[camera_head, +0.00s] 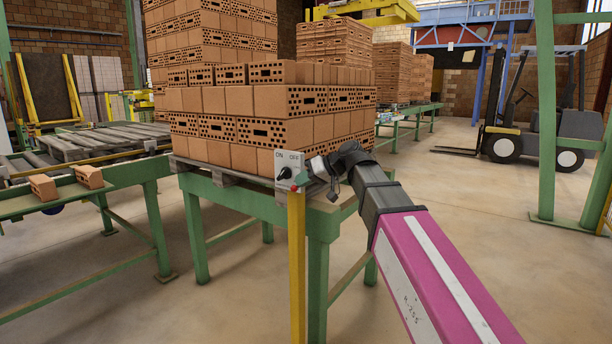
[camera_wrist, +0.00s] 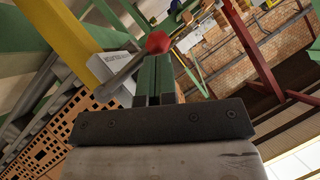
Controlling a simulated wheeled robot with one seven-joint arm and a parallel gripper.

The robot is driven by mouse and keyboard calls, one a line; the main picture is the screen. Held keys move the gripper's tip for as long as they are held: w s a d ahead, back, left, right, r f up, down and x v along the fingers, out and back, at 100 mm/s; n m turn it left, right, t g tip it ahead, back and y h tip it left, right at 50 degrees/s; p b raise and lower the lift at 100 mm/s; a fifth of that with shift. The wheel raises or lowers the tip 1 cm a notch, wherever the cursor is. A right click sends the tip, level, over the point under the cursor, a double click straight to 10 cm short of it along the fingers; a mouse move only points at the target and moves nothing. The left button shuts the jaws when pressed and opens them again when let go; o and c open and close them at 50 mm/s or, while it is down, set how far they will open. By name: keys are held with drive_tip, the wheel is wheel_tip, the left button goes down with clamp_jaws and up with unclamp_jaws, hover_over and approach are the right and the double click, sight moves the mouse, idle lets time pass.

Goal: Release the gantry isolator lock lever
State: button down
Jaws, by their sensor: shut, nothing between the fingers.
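The isolator switch box (camera_head: 289,166) is a pale box marked ON and OFF with a dark round switch on its face. It stands on top of a yellow post (camera_head: 296,250). A small red knob (camera_head: 302,178) shows at its lower right. In the wrist view the red knob (camera_wrist: 157,42) sits on a grey lever bar beside the box (camera_wrist: 109,66), just beyond my fingertips. My gripper (camera_wrist: 155,68) is shut and empty, its tips close to the knob; I cannot tell whether they touch. In the head view my gripper (camera_head: 314,170) is right of the box.
A brick stack (camera_head: 270,115) on a pallet and green conveyor frame (camera_head: 240,199) stands directly behind the box. Another conveyor with two loose bricks (camera_head: 88,177) is at left. A forklift (camera_head: 530,130) is parked at back right.

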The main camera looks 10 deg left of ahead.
drive_tip(key=shift+f+n+t+h, duration=0.6)
drive_tip(key=shift+f+n+t, duration=0.4)
drive_tip(key=shift+f+t, duration=0.2)
drive_tip(key=shift+f+n+t+h, duration=0.6)
drive_tip(key=shift+f+n+t, duration=0.4)
drive_tip(key=shift+f+t, duration=0.2)
drive_tip(key=shift+r, duration=0.1)
drive_tip(key=a+r+v, duration=0.1)
drive_tip(key=r+v, duration=0.1)
drive_tip(key=v, duration=1)
drive_tip(key=shift+w+r, duration=0.15)
drive_tip(key=shift+r, duration=0.15)
